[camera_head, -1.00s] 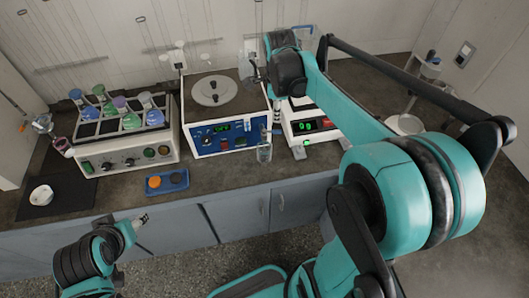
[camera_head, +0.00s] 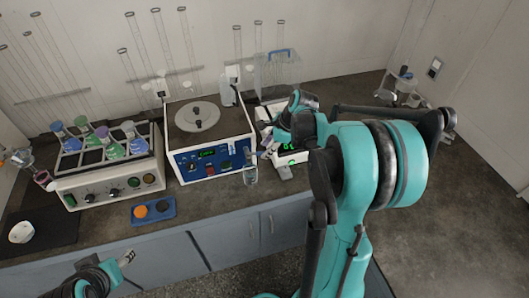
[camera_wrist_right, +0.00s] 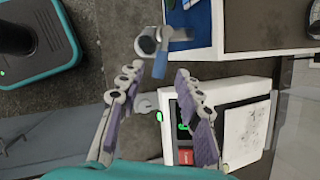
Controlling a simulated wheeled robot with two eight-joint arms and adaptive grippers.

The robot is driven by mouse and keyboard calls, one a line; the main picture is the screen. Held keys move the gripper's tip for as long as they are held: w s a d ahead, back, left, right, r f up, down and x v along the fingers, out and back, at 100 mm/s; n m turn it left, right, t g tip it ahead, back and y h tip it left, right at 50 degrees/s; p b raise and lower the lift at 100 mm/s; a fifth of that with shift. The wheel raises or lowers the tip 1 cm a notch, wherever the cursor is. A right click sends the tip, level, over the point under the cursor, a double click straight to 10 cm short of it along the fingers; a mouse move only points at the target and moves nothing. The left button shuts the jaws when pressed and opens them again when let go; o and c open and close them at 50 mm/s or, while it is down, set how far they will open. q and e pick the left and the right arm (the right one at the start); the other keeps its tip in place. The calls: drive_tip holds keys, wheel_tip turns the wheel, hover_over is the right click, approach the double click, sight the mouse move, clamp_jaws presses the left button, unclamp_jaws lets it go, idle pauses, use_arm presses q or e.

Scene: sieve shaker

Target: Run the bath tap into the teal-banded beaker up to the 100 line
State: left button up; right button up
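A small clear glass vessel (camera_head: 250,176), likely the beaker, stands before the blue front panel of the water bath (camera_head: 212,160). I cannot make out its band, line or water level. In the right wrist view a round grey rim (camera_wrist_right: 148,43) shows by the bath, with a blue lever-like part (camera_wrist_right: 161,64) beside it, likely the tap. My right gripper (camera_head: 266,142) is right of the vessel, before the balance; in the wrist view its fingers (camera_wrist_right: 155,88) are apart with nothing held. My left gripper (camera_head: 126,258) is low at left, its opening unclear.
A white balance (camera_head: 284,158) with a green display stands right of the bath; it also shows in the wrist view (camera_wrist_right: 245,130). A shaker (camera_head: 108,180) with several flasks stands left. A blue tray (camera_head: 153,211) with orange and dark discs lies in front.

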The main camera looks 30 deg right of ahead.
drive_tip(key=shift+x, duration=1.1)
clamp_jaws()
drive_tip(key=n, duration=0.1)
drive_tip(key=w+n+g+y, duration=0.1)
drive_tip(key=n, duration=0.1)
drive_tip(key=shift+w+d+n, duration=0.3)
drive_tip(key=shift+d, duration=0.05)
unclamp_jaws()
